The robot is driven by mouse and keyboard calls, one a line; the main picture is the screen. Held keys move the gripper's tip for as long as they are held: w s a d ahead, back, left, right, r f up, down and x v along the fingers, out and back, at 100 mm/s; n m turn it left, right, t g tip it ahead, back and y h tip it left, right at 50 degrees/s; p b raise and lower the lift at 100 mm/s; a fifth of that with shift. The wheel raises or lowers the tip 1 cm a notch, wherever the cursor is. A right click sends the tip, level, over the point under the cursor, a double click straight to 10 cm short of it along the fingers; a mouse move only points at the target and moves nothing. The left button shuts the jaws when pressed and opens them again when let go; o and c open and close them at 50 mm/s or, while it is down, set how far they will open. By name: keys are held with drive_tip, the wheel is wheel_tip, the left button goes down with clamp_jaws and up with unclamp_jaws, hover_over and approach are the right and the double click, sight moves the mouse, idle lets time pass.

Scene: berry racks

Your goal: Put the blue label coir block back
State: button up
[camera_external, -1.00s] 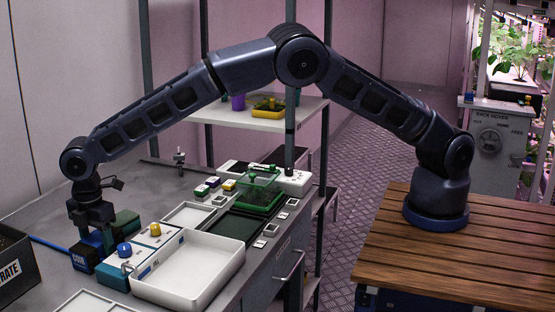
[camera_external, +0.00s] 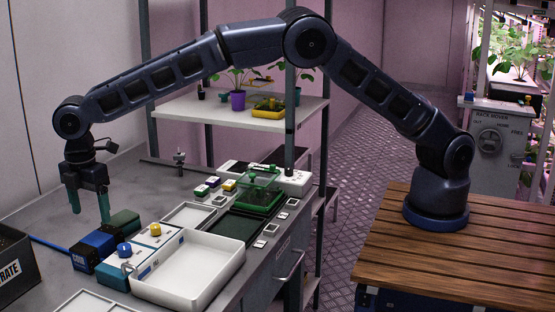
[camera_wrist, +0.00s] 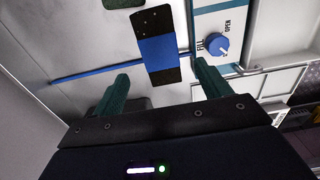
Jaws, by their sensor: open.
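The blue label coir block (camera_external: 93,248) is a dark block with a blue band, lying on the grey bench beside the white panel with knobs. In the wrist view, the blue label coir block (camera_wrist: 158,50) lies just beyond my fingertips, roughly centred between them. My gripper (camera_external: 90,216) is open and empty, pointing down above and slightly behind the block. Its two green fingers are spread apart, and my gripper (camera_wrist: 161,72) also shows open in the wrist view. A green-labelled block (camera_external: 122,222) lies behind the blue one.
A white panel with a blue knob (camera_external: 124,249) and a yellow knob (camera_external: 155,229) stands right of the blocks. A white tray (camera_external: 200,290) sits in front. A dark crate (camera_external: 18,270) is at left. A blue hose (camera_wrist: 90,73) runs along the bench. Bare bench lies behind.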

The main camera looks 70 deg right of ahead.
drive_tip(key=shift+r, duration=1.6)
